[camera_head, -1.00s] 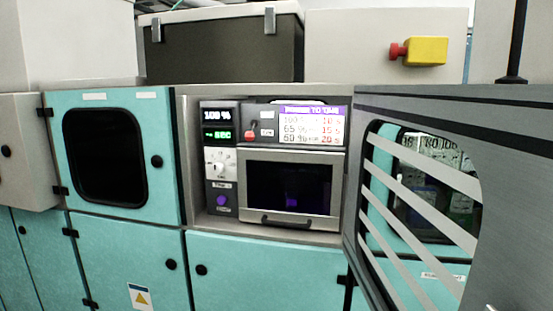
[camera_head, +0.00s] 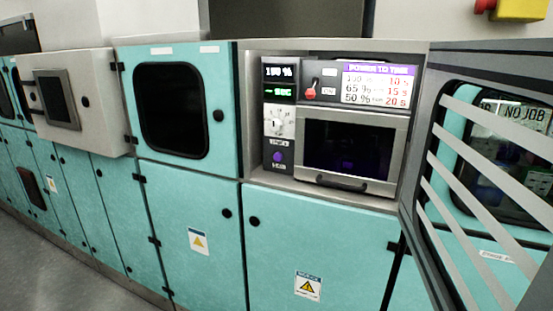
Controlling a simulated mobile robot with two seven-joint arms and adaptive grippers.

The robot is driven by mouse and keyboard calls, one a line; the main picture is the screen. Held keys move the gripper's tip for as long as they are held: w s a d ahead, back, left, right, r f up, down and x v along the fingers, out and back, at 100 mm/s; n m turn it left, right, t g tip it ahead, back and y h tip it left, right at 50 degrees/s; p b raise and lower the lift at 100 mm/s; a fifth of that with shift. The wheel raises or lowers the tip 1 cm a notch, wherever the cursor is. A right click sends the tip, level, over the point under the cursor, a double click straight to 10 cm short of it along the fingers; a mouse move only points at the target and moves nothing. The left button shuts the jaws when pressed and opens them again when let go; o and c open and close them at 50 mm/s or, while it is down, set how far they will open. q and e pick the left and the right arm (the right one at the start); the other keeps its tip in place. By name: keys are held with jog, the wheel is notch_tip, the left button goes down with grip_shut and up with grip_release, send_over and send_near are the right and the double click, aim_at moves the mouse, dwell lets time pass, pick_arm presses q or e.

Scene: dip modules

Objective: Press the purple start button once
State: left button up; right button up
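The purple start button (camera_head: 278,157) is a small round knob low on the black control strip at the left of the machine (camera_head: 340,130) in the open bay. Above it are a white dial (camera_head: 280,122) and two small displays, the upper one (camera_head: 280,72) reading 100 %. A red-tipped switch (camera_head: 311,92) sits to the right of the displays. The machine's dark-windowed door (camera_head: 350,150) is shut. Neither of my grippers is in view, and nothing covers the button.
A grey door with a slatted window (camera_head: 424,150) stands open at the right of the bay. Teal cabinets (camera_head: 192,225) run along the wall. A red and yellow emergency stop (camera_head: 515,9) is at the upper right. Grey floor (camera_head: 50,265) is clear at lower left.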

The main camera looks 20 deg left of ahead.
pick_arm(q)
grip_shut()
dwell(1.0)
